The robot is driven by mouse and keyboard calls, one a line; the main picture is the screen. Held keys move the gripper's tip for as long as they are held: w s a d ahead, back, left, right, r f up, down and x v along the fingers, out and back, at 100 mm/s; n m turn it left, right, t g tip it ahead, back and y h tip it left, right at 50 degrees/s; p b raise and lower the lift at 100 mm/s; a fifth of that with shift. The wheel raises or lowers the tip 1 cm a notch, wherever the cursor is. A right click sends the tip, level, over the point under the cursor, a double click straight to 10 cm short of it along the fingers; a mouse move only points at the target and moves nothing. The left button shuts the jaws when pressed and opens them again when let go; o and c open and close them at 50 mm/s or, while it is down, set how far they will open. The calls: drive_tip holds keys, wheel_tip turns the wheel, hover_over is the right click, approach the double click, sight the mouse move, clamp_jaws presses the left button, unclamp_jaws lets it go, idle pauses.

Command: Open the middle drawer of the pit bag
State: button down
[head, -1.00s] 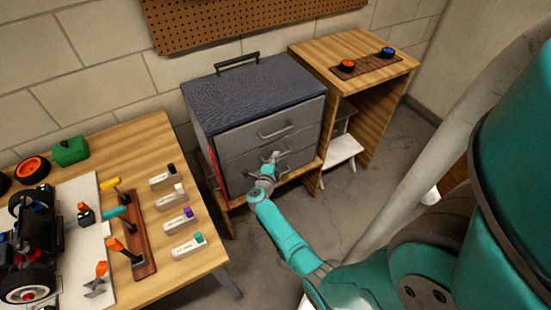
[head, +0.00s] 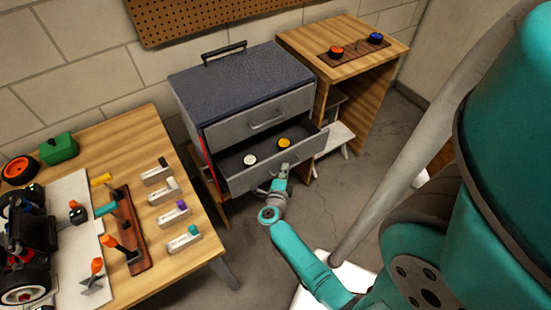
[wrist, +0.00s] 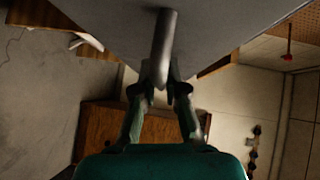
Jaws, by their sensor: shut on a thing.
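The pit bag (head: 225,85) is a dark blue-grey cabinet with a black top handle. Its top drawer (head: 240,125) is shut. The middle drawer (head: 243,183) below it is pulled well out, and its inside shows a white round part (head: 250,159) and a yellow-orange round part (head: 284,143). My gripper (head: 281,180) is at the front of this drawer, shut on its handle. In the wrist view, the fingers (wrist: 160,92) close around the end of the grey bar handle (wrist: 164,48), against the grey drawer front (wrist: 215,30). The lower part of the bag is mostly hidden.
A wooden workbench (head: 150,130) with a car, tools and small parts stands at the left. Open floor (head: 345,195) lies in front.

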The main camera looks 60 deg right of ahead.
drive_tip(key=s+a, duration=0.4)
drive_tip(key=s, duration=0.2)
drive_tip(key=shift+s, duration=0.4)
drive_tip(key=shift+a, duration=0.1)
drive_tip(key=c, duration=1.2)
unclamp_jaws()
drive_tip(key=v, duration=1.2)
